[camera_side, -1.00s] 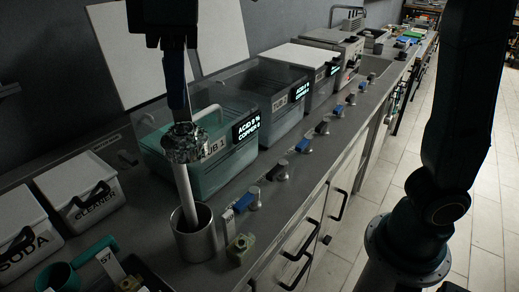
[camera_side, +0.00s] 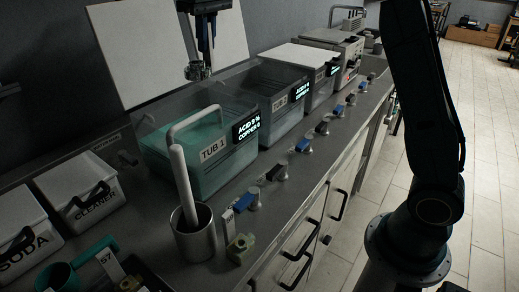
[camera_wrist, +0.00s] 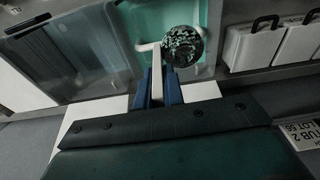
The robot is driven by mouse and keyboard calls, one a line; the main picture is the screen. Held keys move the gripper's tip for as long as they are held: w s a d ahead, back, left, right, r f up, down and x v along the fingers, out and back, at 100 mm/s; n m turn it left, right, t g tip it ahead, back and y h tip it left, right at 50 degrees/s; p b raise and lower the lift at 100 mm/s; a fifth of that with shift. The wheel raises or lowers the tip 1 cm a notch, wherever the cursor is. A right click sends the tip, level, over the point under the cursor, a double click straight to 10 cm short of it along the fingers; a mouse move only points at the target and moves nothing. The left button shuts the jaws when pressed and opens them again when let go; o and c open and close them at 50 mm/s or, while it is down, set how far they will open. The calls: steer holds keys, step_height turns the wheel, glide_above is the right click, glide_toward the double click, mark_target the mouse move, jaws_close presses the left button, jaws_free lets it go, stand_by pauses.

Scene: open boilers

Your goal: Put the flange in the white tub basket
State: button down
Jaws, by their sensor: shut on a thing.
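The flange (camera_side: 197,71) is a dark, speckled metal disc hanging at my gripper's tips in the side view. It also shows in the wrist view (camera_wrist: 183,44), over the green tub. My gripper (camera_side: 203,58) is shut on it, high above Tub 1 (camera_side: 208,178); its blue fingers (camera_wrist: 159,86) show in the wrist view. Tub 1 is a clear container of green liquid. A white basket handle (camera_side: 193,113) rises out of it, below my gripper in the side view. The rest of the basket is hard to make out.
A grey cup (camera_side: 196,240) with a pale rod (camera_side: 182,185) stands in front of Tub 1. A second tub (camera_side: 277,115) stands to its right. White Cleaner (camera_side: 95,208) and Soda (camera_side: 25,245) boxes stand to the left. Blue and black valves line the counter edge.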

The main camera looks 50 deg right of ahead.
mark_target(210, 59)
steer(key=shift+w+d+f, duration=0.1)
steer(key=shift+d+f, duration=0.1)
steer(key=shift+f, duration=1.05)
steer(key=shift+w+d+f, duration=0.1)
steer(key=shift+d+f, duration=0.1)
steer(key=shift+f, duration=1.05)
step_height(210, 59, down, 20)
steer(key=shift+f, duration=0.15)
steer(key=c, duration=1.5)
jaws_free()
